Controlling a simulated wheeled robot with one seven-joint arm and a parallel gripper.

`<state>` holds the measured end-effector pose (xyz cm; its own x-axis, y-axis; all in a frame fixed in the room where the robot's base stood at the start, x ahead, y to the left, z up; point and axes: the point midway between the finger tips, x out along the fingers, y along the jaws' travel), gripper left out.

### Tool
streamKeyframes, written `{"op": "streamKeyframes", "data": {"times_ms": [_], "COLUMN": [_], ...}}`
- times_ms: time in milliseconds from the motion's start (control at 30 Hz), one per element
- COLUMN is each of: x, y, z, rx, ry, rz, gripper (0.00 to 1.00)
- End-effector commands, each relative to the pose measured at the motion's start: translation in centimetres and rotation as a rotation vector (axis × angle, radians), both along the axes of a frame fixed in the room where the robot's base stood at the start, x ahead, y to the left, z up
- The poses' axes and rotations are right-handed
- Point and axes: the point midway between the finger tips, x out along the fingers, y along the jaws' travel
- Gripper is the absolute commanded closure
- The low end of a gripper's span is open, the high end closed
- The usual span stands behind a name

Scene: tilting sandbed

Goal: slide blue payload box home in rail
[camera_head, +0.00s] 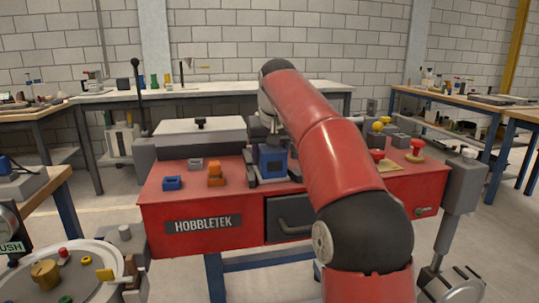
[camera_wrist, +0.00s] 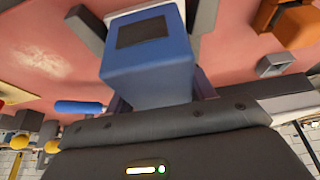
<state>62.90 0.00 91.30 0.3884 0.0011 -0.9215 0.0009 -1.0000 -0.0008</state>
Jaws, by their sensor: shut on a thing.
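The blue payload box (camera_head: 272,162) stands upright between the grey walls of the rail (camera_head: 253,171) on the red bench top. It also shows large in the wrist view (camera_wrist: 150,72), with a dark panel on one face. My gripper (camera_head: 268,138) reaches down from above and is shut on the blue box. In the wrist view my dark gripper body fills the bottom and covers part of the box. Grey rail walls (camera_wrist: 86,29) show on both sides of the box. The fingertips' contact and the inner end of the rail are hidden.
On the red bench, a small blue block (camera_head: 172,183), a grey block (camera_head: 195,164) and an orange piece (camera_head: 216,175) lie left of the rail. Red knobs (camera_head: 417,147) and yellow knobs (camera_head: 378,126) stand at the right. A black lever (camera_head: 138,95) rises at the left.

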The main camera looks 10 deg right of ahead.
Motion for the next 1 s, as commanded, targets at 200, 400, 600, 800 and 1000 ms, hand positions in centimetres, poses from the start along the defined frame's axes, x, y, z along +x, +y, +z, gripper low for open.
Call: {"op": "streamKeyframes", "data": {"times_ms": [200, 400, 600, 800, 1000], "x": [0.6, 1.4, 2.2, 2.8, 3.0], "y": [0.0, 0.0, 0.0, 0.0, 0.0], "z": [0.0, 0.0, 0.1, 0.0, 0.1], "rx": [0.0, 0.0, 0.0, 0.0, 0.0], "ry": [-0.001, -0.002, -0.002, -0.002, -0.002], "rz": [0.0, 0.0, 0.0, 0.0, 0.0], "gripper": [0.83, 0.83, 0.83, 0.83, 0.83]}}
